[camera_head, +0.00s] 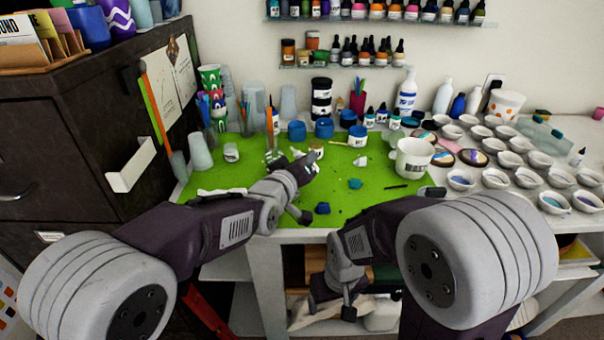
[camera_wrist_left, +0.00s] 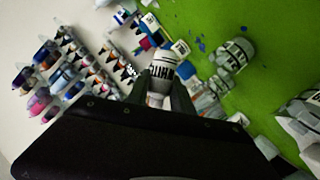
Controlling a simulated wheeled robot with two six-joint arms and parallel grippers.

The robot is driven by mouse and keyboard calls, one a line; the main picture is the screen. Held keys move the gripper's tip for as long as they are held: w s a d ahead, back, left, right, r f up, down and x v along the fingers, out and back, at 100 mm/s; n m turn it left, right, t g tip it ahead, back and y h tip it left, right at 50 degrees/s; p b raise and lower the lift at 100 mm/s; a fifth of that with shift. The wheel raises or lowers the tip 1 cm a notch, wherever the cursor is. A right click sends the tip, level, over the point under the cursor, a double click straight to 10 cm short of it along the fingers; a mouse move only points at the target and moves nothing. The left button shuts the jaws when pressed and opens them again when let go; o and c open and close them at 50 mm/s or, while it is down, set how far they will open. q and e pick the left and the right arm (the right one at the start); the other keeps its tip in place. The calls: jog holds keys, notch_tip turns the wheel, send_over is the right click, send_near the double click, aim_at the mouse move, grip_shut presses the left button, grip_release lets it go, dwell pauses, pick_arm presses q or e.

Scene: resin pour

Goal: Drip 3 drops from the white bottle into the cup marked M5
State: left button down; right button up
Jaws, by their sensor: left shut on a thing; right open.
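A white bottle with dark lettering (camera_wrist_left: 160,82) is between the fingers of my left gripper (camera_wrist_left: 172,100) in the left wrist view. In the head view my left gripper (camera_head: 311,166) is shut on it above the green mat, and the wrist hides most of the bottle. A white cup with a dark printed label (camera_head: 413,160) stands at the mat's right edge, apart from the gripper. I cannot read M5 on any cup. My right gripper (camera_head: 334,297) is open and empty, low in front of the table, below its top.
The green mat (camera_head: 240,181) holds small jars and blue scraps. Many small white dishes (camera_head: 509,160) fill the right side. Blue-lidded jars (camera_head: 324,128) and tall bottles (camera_head: 406,95) line the back. A dark cabinet (camera_head: 60,150) stands at left.

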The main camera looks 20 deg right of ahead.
pick_arm(q)
jog(key=f+n+t+h+b, duration=0.1)
jog(key=n+b, duration=0.2)
jog(key=b, duration=0.2)
jog(key=d+f+n+t+h+b, duration=0.1)
jog(key=n+b, duration=0.2)
jog(key=b, duration=0.2)
jog(key=f+n+h+b, duration=0.1)
jog(key=f+n+b, duration=0.1)
jog(key=b, duration=0.3)
jog(key=shift+s+d+n+t, duration=0.25)
jog(key=shift+d+n+t, duration=0.15)
jog(key=shift+n, duration=0.1)
jog(key=shift+r+n, duration=0.3)
jog(key=shift+r, duration=0.3)
jog(key=shift+f+n+t+b, duration=0.1)
jog(key=shift+n+t+b, duration=0.4)
jog(key=shift+b, duration=0.5)
jog(key=shift+r+n, duration=0.2)
jog(key=shift+n, duration=0.1)
jog(key=shift+r, duration=0.15)
jog(key=shift+n+b, duration=0.4)
jog(key=shift+b, duration=0.2)
jog(key=shift+a+r+n+t+b, duration=0.15)
jog(key=shift+r+n+t+b, duration=0.15)
jog(key=shift+n+t+b, duration=0.6)
jog(key=shift+r+n+y, duration=0.2)
jog(key=shift+n+y, duration=0.1)
